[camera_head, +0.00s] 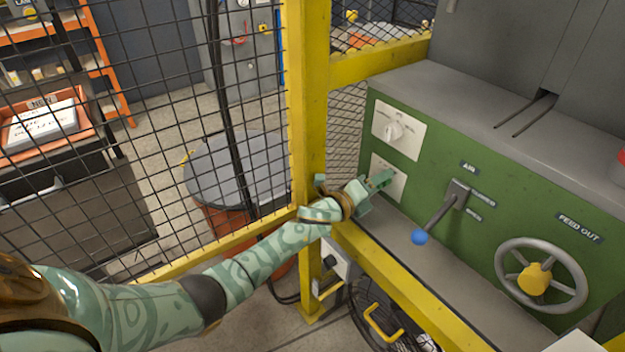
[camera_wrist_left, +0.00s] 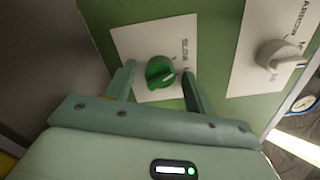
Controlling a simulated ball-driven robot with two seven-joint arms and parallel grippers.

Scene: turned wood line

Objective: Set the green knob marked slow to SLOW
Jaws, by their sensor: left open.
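The green knob (camera_wrist_left: 160,73) sits on a white plate (camera_wrist_left: 132,45) lettered SLOW in the left wrist view. A pale line on the knob slants up and to the right of it there. My left gripper (camera_wrist_left: 160,82) is open, with one finger on each side of the knob; I cannot tell whether the fingers touch it. In the head view my left gripper (camera_head: 378,186) is at the lower white plate (camera_head: 398,179) on the green machine panel, and it hides the knob. My right gripper is not in view.
A white knob (camera_head: 393,131) on another plate is just above. To the right are a lever with a blue ball (camera_head: 419,237) and a handwheel (camera_head: 541,281) with a yellow hub. A yellow fence post (camera_head: 307,100) and rail stand close to my left arm.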

